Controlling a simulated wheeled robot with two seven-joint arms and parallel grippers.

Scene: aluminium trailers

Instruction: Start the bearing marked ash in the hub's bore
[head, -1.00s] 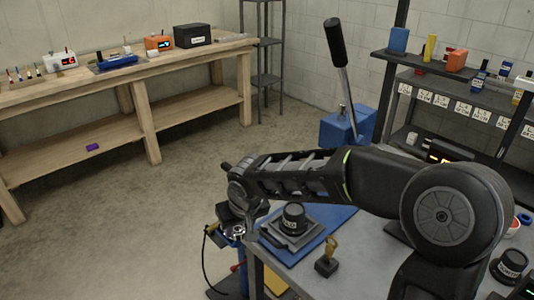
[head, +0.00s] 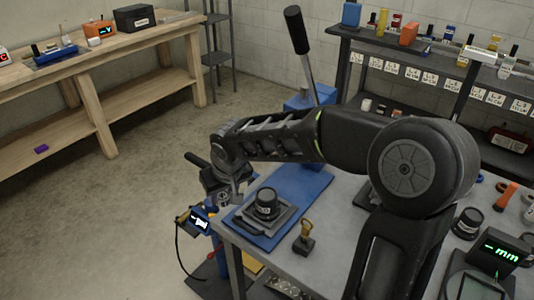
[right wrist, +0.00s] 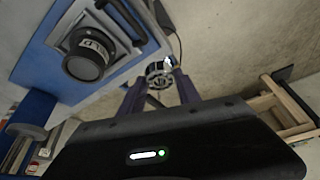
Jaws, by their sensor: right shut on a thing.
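My right gripper (head: 228,197) is shut on a small metallic ring-shaped bearing (right wrist: 158,72), which shows between the fingertips (right wrist: 161,82) in the right wrist view. The ring is held in the air off the left end of the grey table. Its marking is too small to read. A black cylinder (head: 265,204) with a pale label stands upright on a grey plate with handles, to the right of the gripper. It also shows in the right wrist view (right wrist: 87,57), apart from the fingers. I cannot tell whether it is the hub, and no bore shows. My left gripper is out of view.
The plate lies on a blue mat (head: 302,196) on the grey table (head: 325,240). A blue stand with a lit display (head: 199,220) is below the gripper. A brass-topped tool (head: 304,240) stands near the front edge.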

